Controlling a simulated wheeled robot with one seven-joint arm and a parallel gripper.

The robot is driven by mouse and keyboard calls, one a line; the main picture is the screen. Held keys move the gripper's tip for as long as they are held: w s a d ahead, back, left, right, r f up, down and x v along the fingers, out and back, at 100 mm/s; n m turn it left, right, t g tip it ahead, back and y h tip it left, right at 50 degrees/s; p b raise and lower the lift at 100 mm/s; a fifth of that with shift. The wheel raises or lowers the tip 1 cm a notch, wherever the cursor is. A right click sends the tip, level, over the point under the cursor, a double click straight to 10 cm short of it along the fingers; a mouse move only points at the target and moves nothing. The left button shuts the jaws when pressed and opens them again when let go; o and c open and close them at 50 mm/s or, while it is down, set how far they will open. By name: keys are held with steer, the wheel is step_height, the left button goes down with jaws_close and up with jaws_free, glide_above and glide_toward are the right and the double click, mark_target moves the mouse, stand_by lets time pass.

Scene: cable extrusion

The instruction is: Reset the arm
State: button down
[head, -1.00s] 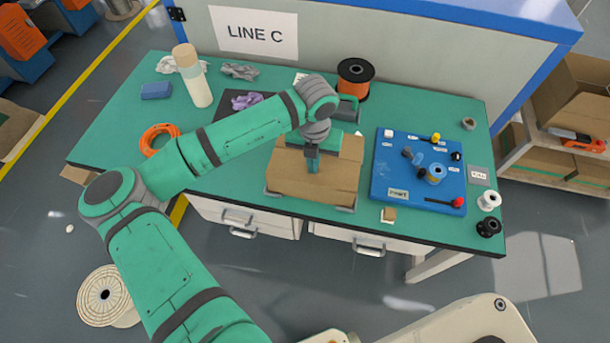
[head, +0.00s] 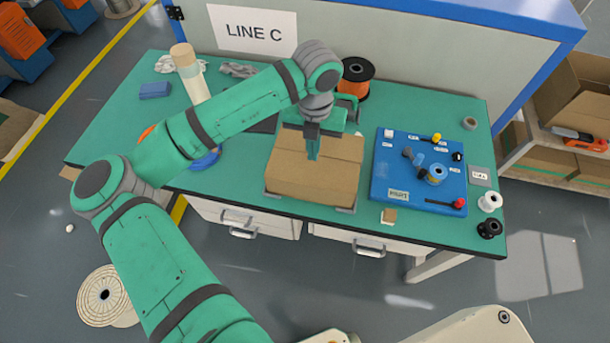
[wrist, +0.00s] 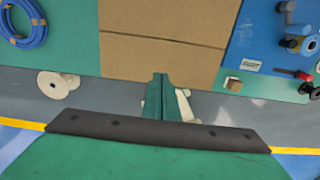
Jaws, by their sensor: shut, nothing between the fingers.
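My arm reaches over the green workbench (head: 110,122) from the left. My gripper (head: 313,156) points down above the cardboard box (head: 320,182), shut and empty. In the wrist view my gripper (wrist: 158,78) shows as two green fingers together, with the box (wrist: 165,45) beyond them. The box's top flaps look closed, with a seam across them. My forearm hides part of the bench behind it.
A blue board (head: 390,181) with small knobs and parts lies right of the box. An orange spool (head: 356,78) stands behind. White (head: 489,202) and black (head: 489,229) spools sit near the right edge.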

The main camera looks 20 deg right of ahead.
steer(key=shift+r, duration=0.6)
